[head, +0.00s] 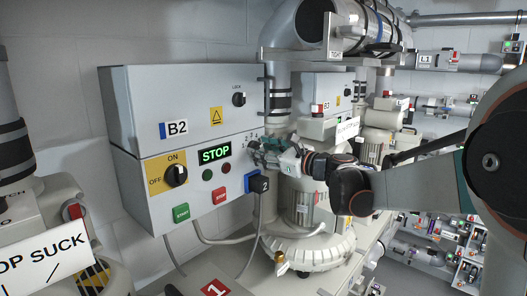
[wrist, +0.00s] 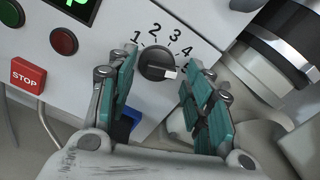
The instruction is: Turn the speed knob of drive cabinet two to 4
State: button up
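The drive cabinet (head: 210,95), a grey box labelled B2, is at left centre in the head view. Its speed knob (wrist: 155,62) is black and round, with a dial marked 1, 2, 3, 4 around its top. A white pointer mark (wrist: 170,74) on the knob faces lower right, below the 4. A further mark there is partly hidden by the right finger. My gripper (wrist: 160,76) has teal-padded fingers, open, one on each side of the knob, with visible gaps.
The cabinet's display (head: 214,154) reads STOP. A red stop button (head: 220,196), a green start button (head: 180,213), an ON/OFF switch (head: 176,175) and a blue plug (head: 258,186) are near the knob. A pipe (head: 277,100) stands close right of the cabinet.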

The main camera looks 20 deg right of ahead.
jog(key=c, duration=0.9)
jog(key=shift+n, duration=0.3)
jog(key=shift+n+b, duration=0.85)
jog(key=shift+n, duration=0.35)
jog(key=shift+r+n+b, duration=0.15)
jog(key=shift+n+b, duration=0.45)
jog(key=shift+n, duration=1.2)
jog(key=o, duration=1.1)
jog(key=shift+c, duration=0.2)
